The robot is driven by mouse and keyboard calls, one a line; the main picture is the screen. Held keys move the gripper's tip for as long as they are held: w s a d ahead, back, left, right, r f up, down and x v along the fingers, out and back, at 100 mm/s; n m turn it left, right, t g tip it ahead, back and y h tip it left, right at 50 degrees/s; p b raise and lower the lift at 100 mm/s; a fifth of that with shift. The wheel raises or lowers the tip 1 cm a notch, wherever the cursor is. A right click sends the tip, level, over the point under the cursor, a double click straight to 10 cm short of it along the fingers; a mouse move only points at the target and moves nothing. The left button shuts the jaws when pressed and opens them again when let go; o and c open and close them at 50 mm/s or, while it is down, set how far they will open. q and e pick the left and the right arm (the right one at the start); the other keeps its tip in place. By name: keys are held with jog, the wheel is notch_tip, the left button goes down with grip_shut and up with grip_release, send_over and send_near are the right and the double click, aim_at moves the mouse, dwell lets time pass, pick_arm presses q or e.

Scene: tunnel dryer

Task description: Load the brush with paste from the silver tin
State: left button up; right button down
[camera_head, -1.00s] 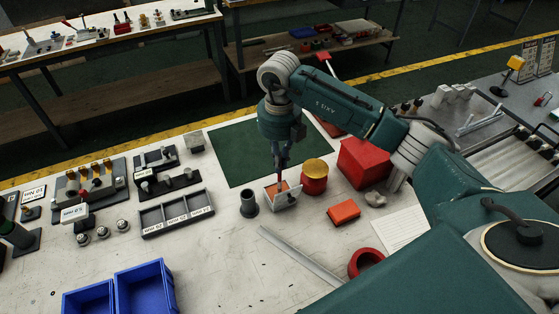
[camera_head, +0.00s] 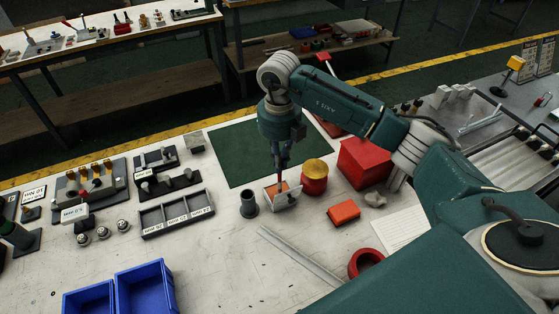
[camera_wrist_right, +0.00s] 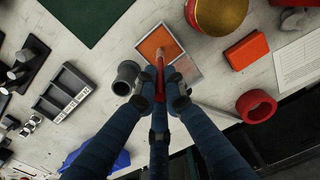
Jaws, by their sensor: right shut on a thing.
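The silver tin (camera_head: 290,202) is a small square box with orange paste inside, on the white table just in front of the green mat. In the right wrist view, the tin's orange paste (camera_wrist_right: 158,43) faces the camera, with a grey square part (camera_wrist_right: 187,70) beside it. My right gripper (camera_head: 282,163) is above the tin, shut on the brush. The brush (camera_wrist_right: 160,66) shows as a thin red handle pointing down at the paste. Its tip appears to be at the paste; I cannot tell how deep. My left gripper is not in view.
A grey cup (camera_head: 249,205) stands close left of the tin. A metal bar (camera_head: 300,255) and blue bins (camera_head: 146,287) lie nearer.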

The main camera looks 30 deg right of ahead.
jog(key=shift+r+p, duration=2)
jog(key=shift+r, duration=1.4)
